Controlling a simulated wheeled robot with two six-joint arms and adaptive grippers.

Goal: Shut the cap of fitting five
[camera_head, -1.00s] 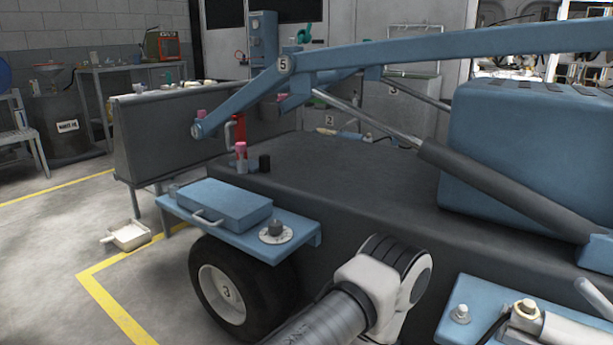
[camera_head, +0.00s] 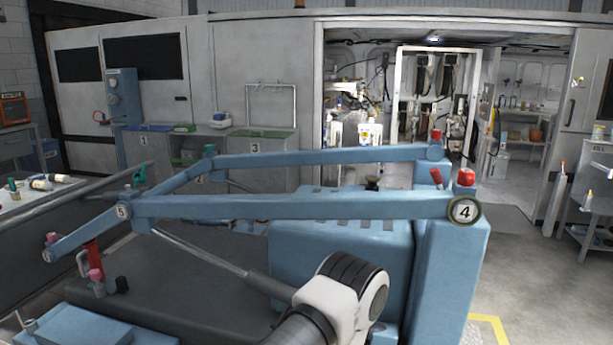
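The number 5 plate (camera_head: 123,211) marks the elbow joint of a blue folding boom (camera_head: 290,206) at left of the head view. A small green part (camera_head: 140,175) stands up just behind and above this joint. It may be the cap of fitting five, but it is too small to tell whether it is open or shut. One of my arms shows as a white and black joint at the bottom middle, in front of the boom. Neither of my grippers is in view.
The number 4 plate (camera_head: 465,212) is on a blue post, with a red cap (camera_head: 467,178) above it. A red-handled part (camera_head: 93,258) and pink-topped fitting (camera_head: 96,280) are at lower left. Open floor (camera_head: 540,290) lies right of the machine.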

